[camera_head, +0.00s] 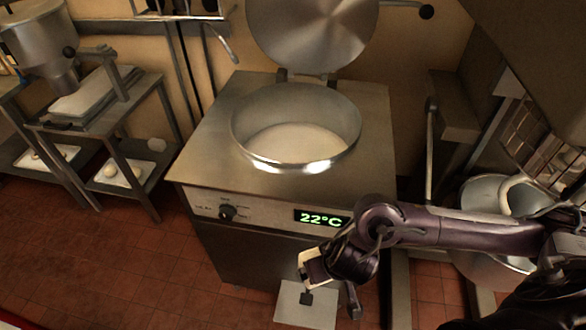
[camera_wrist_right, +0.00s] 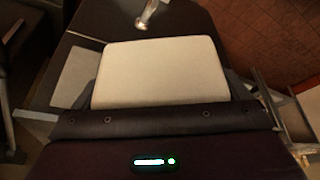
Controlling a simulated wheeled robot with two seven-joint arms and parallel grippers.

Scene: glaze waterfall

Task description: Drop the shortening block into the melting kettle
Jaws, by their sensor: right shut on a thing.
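The melting kettle (camera_head: 262,95) is a round steel pan set in a steel cabinet, at the centre of the head view. Its lid (camera_head: 312,30) stands open behind it, and pale material lies in the bottom. My right gripper (camera_head: 318,278) is in front of the cabinet, lower than the kettle's rim and outside it. It is shut on the shortening block, a cream slab (camera_wrist_right: 160,73) that fills the middle of the right wrist view. In the head view only a pale edge of the block (camera_head: 307,257) shows beside the gripper. My left gripper is not in view.
The cabinet front has a knob (camera_head: 227,212) and a display (camera_head: 321,218) reading 22°C. A pale square sheet (camera_head: 305,306) lies below my right gripper. A steel bowl (camera_head: 490,200) stands at the right, partly behind my arm. A steel rack (camera_head: 105,130) stands at the left.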

